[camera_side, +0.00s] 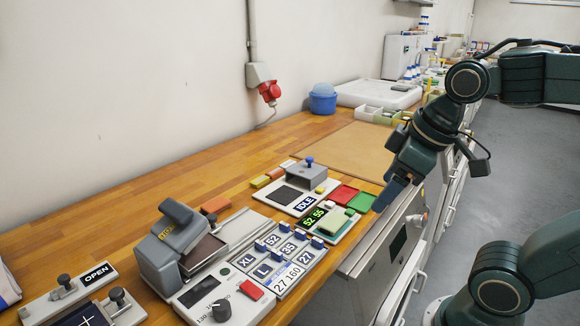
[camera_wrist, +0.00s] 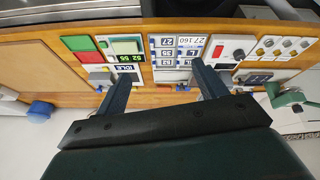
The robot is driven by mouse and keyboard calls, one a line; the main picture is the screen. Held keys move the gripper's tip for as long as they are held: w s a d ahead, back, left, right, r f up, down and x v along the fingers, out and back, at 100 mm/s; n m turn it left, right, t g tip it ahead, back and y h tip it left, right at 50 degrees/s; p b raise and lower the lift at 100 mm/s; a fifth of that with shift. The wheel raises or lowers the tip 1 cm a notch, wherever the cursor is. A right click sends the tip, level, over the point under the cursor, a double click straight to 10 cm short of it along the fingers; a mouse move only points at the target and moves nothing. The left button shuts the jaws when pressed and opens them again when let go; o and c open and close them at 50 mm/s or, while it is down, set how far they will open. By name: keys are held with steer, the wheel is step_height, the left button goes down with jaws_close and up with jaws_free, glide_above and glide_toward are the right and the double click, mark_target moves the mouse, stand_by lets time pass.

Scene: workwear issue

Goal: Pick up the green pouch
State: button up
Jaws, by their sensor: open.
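A pale green, pouch-like block (camera_side: 333,220) lies on the small device with the green-lit "52 55" display (camera_side: 314,217); it also shows in the wrist view (camera_wrist: 126,46). A flat, brighter green square (camera_side: 361,202) lies beside a red square (camera_side: 343,194) on the bench; the wrist view shows this green square (camera_wrist: 77,43) too. I cannot tell for certain which is the pouch. My gripper (camera_side: 389,194) is at the bench's front edge, right of both green things. In the wrist view my gripper (camera_wrist: 162,88) has its fingers wide apart with nothing held.
The label panel (camera_side: 285,258) with blue clips and a grey press (camera_side: 172,247) stand to the left. The "IDLE" unit (camera_side: 304,190) is behind the display device. A bare brown board (camera_side: 350,149) lies farther back. A blue tub (camera_side: 322,103) stands by the wall.

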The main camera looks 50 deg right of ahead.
steer(key=w+d+f+n+g, duration=0.1)
steer(key=w+d+n+g, duration=0.1)
steer(key=w+d+n, duration=0.5)
steer(key=n+g, duration=0.3)
steer(key=n, duration=0.6)
glide_above(333, 220)
step_height(333, 220, down, 6)
steer(key=shift+s+a+r, duration=0.1)
steer(key=shift+s+r, duration=0.05)
steer(key=shift+s, duration=0.05)
steer(key=shift+f, duration=4.3)
steer(key=shift+f, duration=2.6)
steer(key=shift+w, duration=0.1)
steer(key=c, duration=1.1)
